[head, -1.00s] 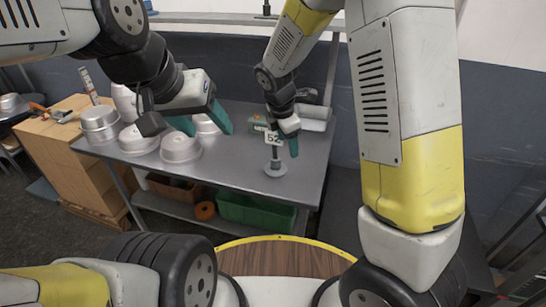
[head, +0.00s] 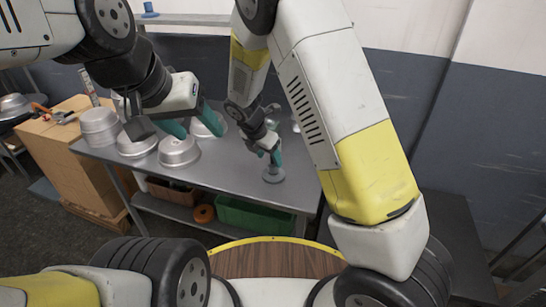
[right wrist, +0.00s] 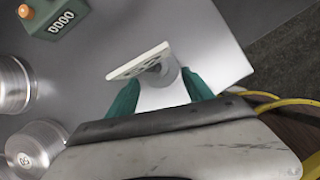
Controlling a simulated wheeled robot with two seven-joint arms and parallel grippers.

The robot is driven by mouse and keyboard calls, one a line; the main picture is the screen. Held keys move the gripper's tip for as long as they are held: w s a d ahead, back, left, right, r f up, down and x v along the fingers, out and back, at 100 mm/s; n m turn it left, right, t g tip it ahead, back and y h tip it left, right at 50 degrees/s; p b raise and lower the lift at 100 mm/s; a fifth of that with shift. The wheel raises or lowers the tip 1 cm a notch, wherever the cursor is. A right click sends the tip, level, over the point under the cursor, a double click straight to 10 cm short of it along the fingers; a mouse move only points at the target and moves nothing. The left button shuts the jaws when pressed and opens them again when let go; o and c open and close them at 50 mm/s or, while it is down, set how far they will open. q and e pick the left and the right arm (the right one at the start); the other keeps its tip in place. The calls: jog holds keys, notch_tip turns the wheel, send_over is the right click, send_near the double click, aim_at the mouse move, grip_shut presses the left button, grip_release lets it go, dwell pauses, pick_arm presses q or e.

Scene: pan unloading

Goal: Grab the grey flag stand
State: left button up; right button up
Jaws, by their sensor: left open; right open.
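The grey flag stand (head: 273,176) stands upright near the right front edge of the metal table. In the head view only its round base shows clearly; my right gripper hides the rest. In the right wrist view its white plate (right wrist: 138,61) and grey round base (right wrist: 170,72) lie at the mouth of my right gripper (right wrist: 162,89). The teal fingers are apart, one on each side of the stand; contact cannot be told. In the head view the right gripper (head: 268,150) is just above the base. My left gripper (head: 192,122) is open and empty above the pans.
Several metal pans (head: 179,152) stand on the left of the table (head: 225,178). A green box with a digit display and orange knob (right wrist: 60,18) is on the table, seen in the wrist view.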

aim_at(271, 165)
jog(key=x, duration=0.6)
jog(key=shift+w+a+f, duration=0.1)
jog(key=shift+w+f, duration=0.05)
jog(key=shift+f, duration=0.1)
jog(key=shift+c, duration=0.2)
grip_shut()
